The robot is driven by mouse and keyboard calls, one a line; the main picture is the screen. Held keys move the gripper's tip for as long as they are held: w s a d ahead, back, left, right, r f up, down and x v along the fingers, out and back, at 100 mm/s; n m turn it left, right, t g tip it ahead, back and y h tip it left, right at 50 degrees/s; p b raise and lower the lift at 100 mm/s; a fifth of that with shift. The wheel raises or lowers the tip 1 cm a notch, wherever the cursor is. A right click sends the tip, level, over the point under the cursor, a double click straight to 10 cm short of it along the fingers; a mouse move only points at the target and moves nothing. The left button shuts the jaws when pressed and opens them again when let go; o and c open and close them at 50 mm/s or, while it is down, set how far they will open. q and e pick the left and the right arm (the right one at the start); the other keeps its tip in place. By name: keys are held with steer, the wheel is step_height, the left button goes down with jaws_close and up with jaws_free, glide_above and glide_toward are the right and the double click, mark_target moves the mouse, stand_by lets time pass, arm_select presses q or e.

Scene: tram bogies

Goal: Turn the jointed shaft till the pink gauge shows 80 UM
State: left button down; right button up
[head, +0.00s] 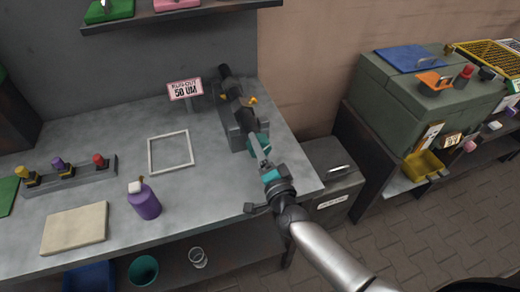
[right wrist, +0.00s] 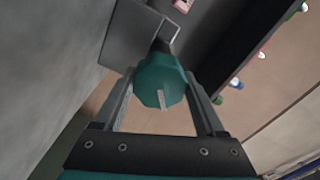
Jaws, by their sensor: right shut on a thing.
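The pink-framed gauge (head: 185,89) stands at the back of the grey bench and reads "RUNOUT 50 UM". The jointed shaft (head: 232,92) is dark and lies in a grey stand at the bench's right side. Its near end is a teal faceted knob (head: 262,141), which also shows in the right wrist view (right wrist: 160,78) with a pale mark on its face. My right gripper (head: 260,152) is shut on this knob, one finger on each side. My arm reaches it from the lower right. My left gripper is not in view.
A purple bottle (head: 145,203), a white square frame (head: 170,152), a beige board (head: 75,228) and a rack of colored knobs (head: 70,176) are on the bench. A shelf (head: 180,16) hangs above. A grey-green chest (head: 410,95) stands at the right.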

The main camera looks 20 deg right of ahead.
steer(key=shift+m, duration=0.6)
steer(key=o, duration=1.3)
steer(key=shift+s, duration=0.15)
steer(key=s, duration=1.5)
steer(key=shift+d, duration=0.25)
steer(key=shift+f, duration=0.1)
